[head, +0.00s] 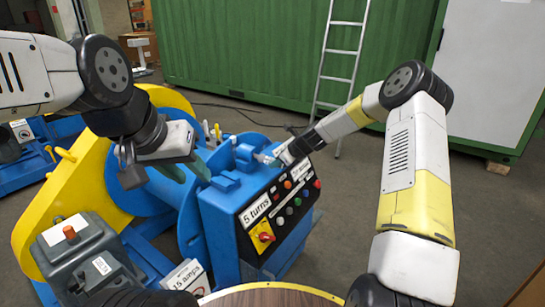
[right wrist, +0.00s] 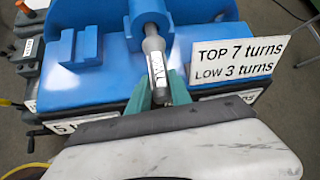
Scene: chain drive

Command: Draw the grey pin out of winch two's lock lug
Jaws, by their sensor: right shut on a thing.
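A grey pin (right wrist: 156,62) with a small label on its shank shows in the right wrist view, its far end at the blue lock lug (right wrist: 136,28). I cannot tell how deep the pin sits in it. The lug also shows in the head view (head: 245,150), on top of the blue winch housing (head: 225,205). My right gripper (right wrist: 160,97) has its green fingers shut on the near end of the pin; in the head view it (head: 275,159) is beside the lug. My left gripper (head: 187,170) hangs open and empty above the blue drum, left of the lug.
A control panel (head: 285,205) with coloured buttons and a red switch faces front right. A "TOP 7 turns, LOW 3 turns" plate (right wrist: 238,57) stands right of the pin. A yellow chain guard (head: 60,200) and grey motor box (head: 85,262) are left. A round wooden table (head: 270,298) is in front.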

